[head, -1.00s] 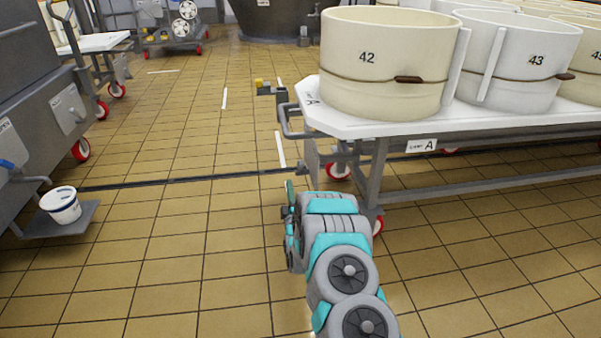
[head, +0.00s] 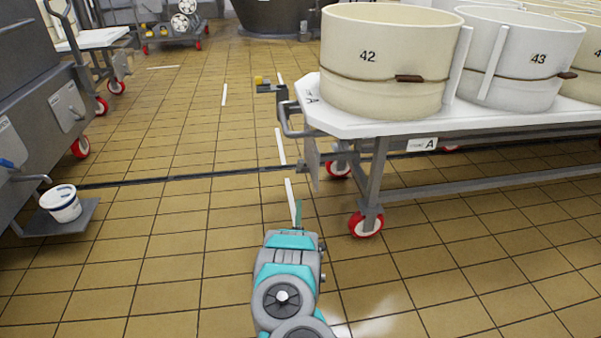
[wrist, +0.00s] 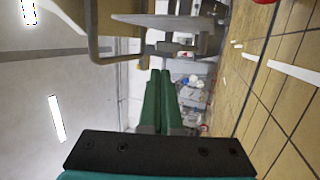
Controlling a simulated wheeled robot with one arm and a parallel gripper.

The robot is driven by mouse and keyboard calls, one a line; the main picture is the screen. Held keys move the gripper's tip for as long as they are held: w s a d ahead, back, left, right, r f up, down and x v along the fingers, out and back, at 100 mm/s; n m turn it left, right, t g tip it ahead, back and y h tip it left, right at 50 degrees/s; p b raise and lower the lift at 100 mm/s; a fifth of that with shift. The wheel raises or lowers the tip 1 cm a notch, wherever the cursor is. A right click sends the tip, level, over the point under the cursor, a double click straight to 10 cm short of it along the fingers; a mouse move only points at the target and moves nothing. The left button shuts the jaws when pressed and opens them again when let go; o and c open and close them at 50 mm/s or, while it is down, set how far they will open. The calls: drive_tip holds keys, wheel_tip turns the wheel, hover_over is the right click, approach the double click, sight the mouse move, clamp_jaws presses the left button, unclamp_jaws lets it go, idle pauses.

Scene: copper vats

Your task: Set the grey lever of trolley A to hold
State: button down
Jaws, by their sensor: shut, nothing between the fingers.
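Trolley A (head: 470,128) stands at the right, with a white top and a tag marked A on its side. A grey plate (head: 312,165) hangs under its near-left end, seen nearly edge-on; in the wrist view, which is turned sideways, a grey plate (wrist: 155,20) shows at the top. Grey parts (wrist: 172,48) show beyond it; I cannot tell surely which is the lever or its setting. My gripper (head: 297,204) is low in front of the trolley's left end, apart from it. Its green fingers (wrist: 160,73) are shut and empty.
A grey push rail (head: 290,125) juts from the trolley's left end, with a yellow-tipped part (head: 262,82) beyond. A red-wheeled castor (head: 366,224) stands right of my arm. A grey machine (head: 30,120) and white bucket (head: 61,204) are at left. The tiled aisle between is clear.

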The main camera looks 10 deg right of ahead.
drive_tip(key=shift+w, duration=0.15)
drive_tip(key=b, duration=0.4)
approach(301, 164)
drive_tip(key=x, duration=0.6)
drive_tip(key=shift+w, duration=0.45)
drive_tip(key=shift+r+p, duration=0.15)
drive_tip(key=shift+p, duration=0.3)
